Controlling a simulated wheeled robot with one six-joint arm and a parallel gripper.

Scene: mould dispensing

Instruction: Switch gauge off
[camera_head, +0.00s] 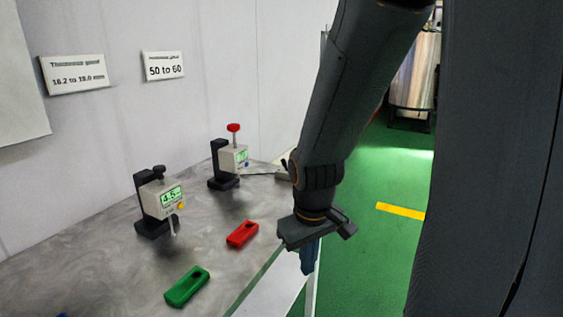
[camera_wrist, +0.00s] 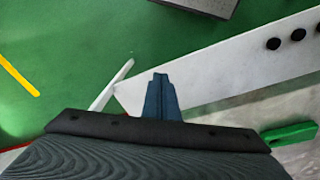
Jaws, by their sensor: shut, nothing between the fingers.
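Two gauges stand on the grey table in the head view. The nearer gauge (camera_head: 161,198) has a black stand, a dark knob on top, a lit green display that seems to read 4.5 and a yellow button. My gripper (camera_head: 309,258) points down at the table's right edge, to the right of both gauges and touching neither. Its blue fingers are shut and empty; they also show in the wrist view (camera_wrist: 160,98). No gauge shows in the wrist view.
A green mould (camera_head: 187,287) and a red mould (camera_head: 242,234) lie on the table (camera_head: 120,270) in front of the gauges. Two signs (camera_head: 73,74) hang on the wall behind. Green floor (camera_head: 375,250) with a yellow stripe lies to the right.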

